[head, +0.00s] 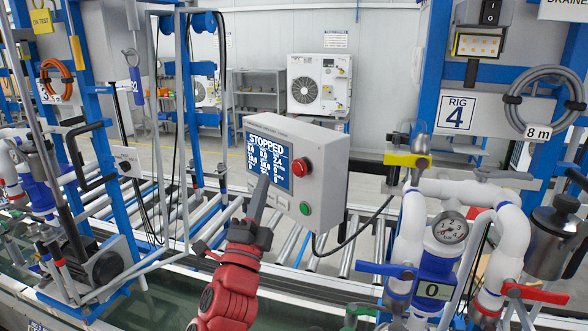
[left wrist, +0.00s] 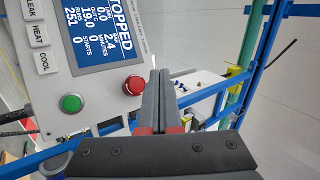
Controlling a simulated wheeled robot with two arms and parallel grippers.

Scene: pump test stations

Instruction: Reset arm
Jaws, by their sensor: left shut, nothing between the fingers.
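My left arm, red with a dark gripper (head: 262,182), rises from the bottom middle of the head view. The gripper is shut and empty, in front of the grey control box (head: 326,168). Its fingers overlap the lower edge of the box's screen (head: 269,160), which reads STOPPED. In the left wrist view the closed fingers (left wrist: 161,75) point beside the red button (left wrist: 134,85), and the green button (left wrist: 71,102) lies farther left. I cannot tell whether the fingers touch the box. My right gripper is not in view.
A roller conveyor (head: 300,240) runs behind my arm. Blue frames (head: 95,110) stand at the left. A white fan unit (head: 319,84) is at the back.

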